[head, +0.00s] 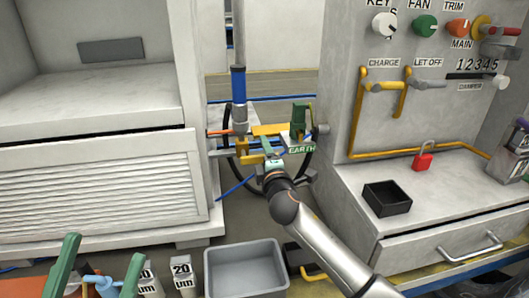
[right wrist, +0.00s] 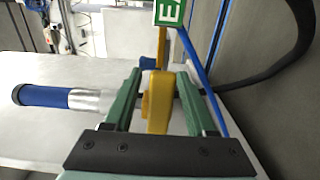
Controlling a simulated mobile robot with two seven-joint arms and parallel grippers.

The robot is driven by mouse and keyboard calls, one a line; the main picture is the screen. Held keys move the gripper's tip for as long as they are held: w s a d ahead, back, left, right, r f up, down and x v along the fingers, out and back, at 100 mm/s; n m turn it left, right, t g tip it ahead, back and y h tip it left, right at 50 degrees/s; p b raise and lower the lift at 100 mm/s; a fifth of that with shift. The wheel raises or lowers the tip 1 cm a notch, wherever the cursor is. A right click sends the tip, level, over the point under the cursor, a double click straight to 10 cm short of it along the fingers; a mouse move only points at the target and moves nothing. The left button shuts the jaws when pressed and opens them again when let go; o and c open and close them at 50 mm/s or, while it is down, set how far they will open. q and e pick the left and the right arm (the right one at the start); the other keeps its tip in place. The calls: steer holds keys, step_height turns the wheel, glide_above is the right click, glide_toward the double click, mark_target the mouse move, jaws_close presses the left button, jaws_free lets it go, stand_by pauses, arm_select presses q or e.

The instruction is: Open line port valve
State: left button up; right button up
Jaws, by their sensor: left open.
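The yellow valve part (head: 251,150) sits on the pipework in the gap between the two cabinets, below the blue-sleeved pipe (head: 239,85). My right gripper (head: 270,150) is at it. In the right wrist view, my green right fingers (right wrist: 157,95) stand apart, one on each side of a yellow piece (right wrist: 155,105). Whether both fingers press on it cannot be made out. A green EARTH label (head: 301,149) is just right of the gripper. My left gripper (head: 97,277) is open, low at the bottom left, away from the valve.
The left cabinet (head: 90,180) and the right control cabinet (head: 335,110) border the narrow gap. A grey bin (head: 246,250) stands below. A black tray (head: 387,198) and red padlock (head: 423,156) are on the right ledge. Black and blue hoses run around the pipework.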

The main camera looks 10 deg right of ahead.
jaws_close()
stand_by(1.2)
